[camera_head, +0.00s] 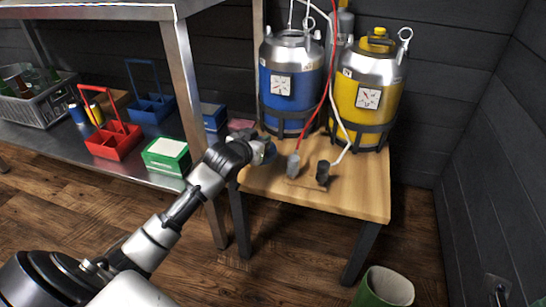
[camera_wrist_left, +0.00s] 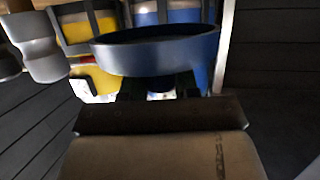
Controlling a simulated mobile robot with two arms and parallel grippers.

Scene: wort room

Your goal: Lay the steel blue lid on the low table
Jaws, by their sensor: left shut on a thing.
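The steel blue lid (camera_wrist_left: 155,52) spans the upper middle of the left wrist view as a wide round disc with a raised rim. My left gripper (camera_wrist_left: 160,90) is shut on it, at the narrow part below the disc. In the head view my left gripper (camera_head: 257,150) is over the left back part of the low table (camera_head: 345,196), in front of the blue tank, and the lid (camera_head: 268,152) shows only as a small bluish edge there. The low table has a pale wooden top and dark legs. I cannot tell whether the lid touches it. My right gripper is out of view.
A blue tank (camera_head: 289,82) and a yellow tank (camera_head: 368,95) stand at the table's back. The front strip is clear. A shelf with caddies (camera_head: 113,140) is left; a green bin (camera_head: 385,288) stands in front.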

